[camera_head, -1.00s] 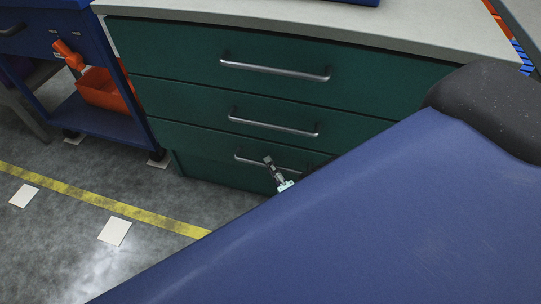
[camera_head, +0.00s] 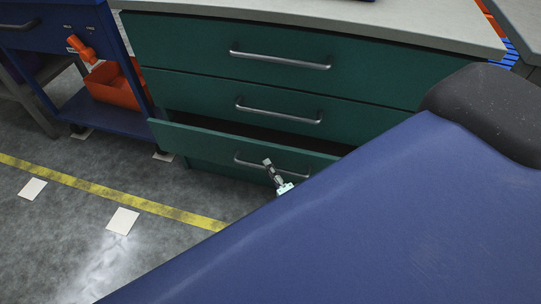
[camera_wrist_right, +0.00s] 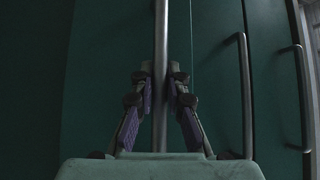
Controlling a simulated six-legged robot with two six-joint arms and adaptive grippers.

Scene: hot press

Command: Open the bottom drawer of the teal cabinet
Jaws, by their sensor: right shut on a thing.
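The teal cabinet (camera_head: 180,92) stands under a pale worktop in the head view. Its bottom drawer (camera_head: 200,142) is partly open, with a dark gap behind its front's top edge. The bottom drawer's bar handle (camera_head: 248,160) shows beside my right gripper (camera_head: 268,163). In the right wrist view the right gripper (camera_wrist_right: 160,80) has its purple-padded fingers on both sides of the bottom handle (camera_wrist_right: 161,35), shut on it. The blue body in front hides the drawer's right end and most of my right arm. My left gripper is not in view.
The upper drawers, with handles (camera_head: 280,60) and (camera_head: 278,112), are shut. A blue cart (camera_head: 105,118) with an orange bin (camera_head: 112,88) stands left of the cabinet. A large blue surface (camera_head: 330,235) fills the lower right.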

